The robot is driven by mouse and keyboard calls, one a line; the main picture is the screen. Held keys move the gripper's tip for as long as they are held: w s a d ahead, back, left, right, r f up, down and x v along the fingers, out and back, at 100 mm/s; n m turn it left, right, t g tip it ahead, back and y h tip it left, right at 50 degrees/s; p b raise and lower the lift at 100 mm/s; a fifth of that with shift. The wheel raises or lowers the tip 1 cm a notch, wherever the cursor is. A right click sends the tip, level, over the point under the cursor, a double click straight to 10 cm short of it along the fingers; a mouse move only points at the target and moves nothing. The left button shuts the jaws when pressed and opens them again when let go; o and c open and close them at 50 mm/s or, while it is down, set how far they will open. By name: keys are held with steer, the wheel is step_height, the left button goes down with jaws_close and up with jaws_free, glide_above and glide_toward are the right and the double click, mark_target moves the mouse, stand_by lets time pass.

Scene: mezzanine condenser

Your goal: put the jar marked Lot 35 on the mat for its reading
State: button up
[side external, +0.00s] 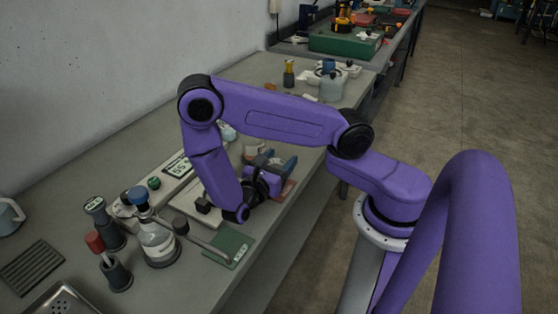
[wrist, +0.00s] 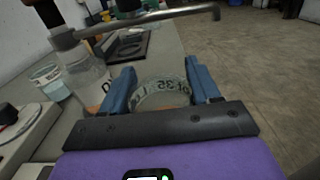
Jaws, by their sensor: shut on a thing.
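In the wrist view, my gripper (wrist: 162,90) has its two blue fingers on either side of a clear round jar (wrist: 160,97). The band around the jar carries print that reads partly as "35"; the rest is cut off or turned away. In the side view, my gripper (side external: 272,166) is low over the bench, and its wrist hides most of the held jar. I cannot tell whether the jar touches the bench. A small green mat (side external: 238,238) lies at the bench's front edge, nearer the side camera than my gripper. A reddish flat piece (side external: 287,188) lies beside the gripper.
A clear bottle (side external: 157,241) with a blue cap stands left of the green mat. A grey rod (side external: 207,243) reaches over the mat. In the wrist view, a clear bottle (wrist: 88,75) stands left of my fingers, with a long spout (wrist: 150,18) overhead.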

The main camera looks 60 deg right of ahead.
steer(key=o, duration=1.1)
steer(key=shift+f, duration=0.1)
